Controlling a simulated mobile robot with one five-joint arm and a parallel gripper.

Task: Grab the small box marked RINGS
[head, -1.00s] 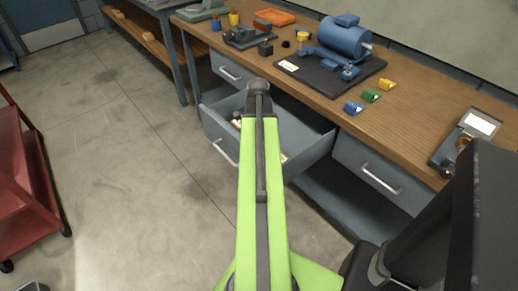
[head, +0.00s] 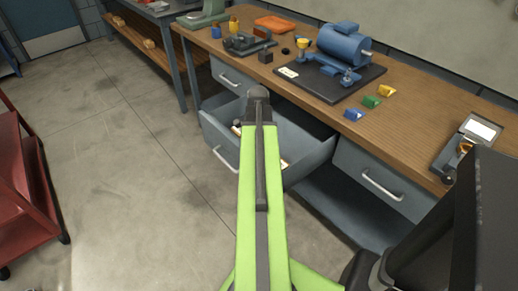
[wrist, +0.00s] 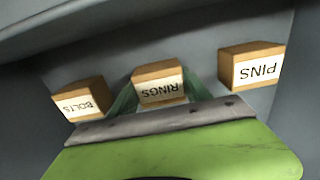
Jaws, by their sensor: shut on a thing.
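The small wooden box marked RINGS (wrist: 157,72) is in the middle of the wrist view, its white label upside down. My gripper (wrist: 159,94) has its green fingers on both sides of this box and is shut on it. A box marked BOLTS (wrist: 79,101) is to its left and a box marked PINS (wrist: 252,65) to its right, both apart from the fingers. In the head view my arm reaches over the open drawer (head: 312,158) and hides the gripper and the RINGS box. I cannot tell whether the box is clear of the drawer floor.
The wooden workbench (head: 430,130) is above the drawer, with a blue motor (head: 343,45) on a black board and several small coloured blocks. A closed drawer (head: 380,180) is to the right. A red cart (head: 25,190) stands at the left, with clear floor between.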

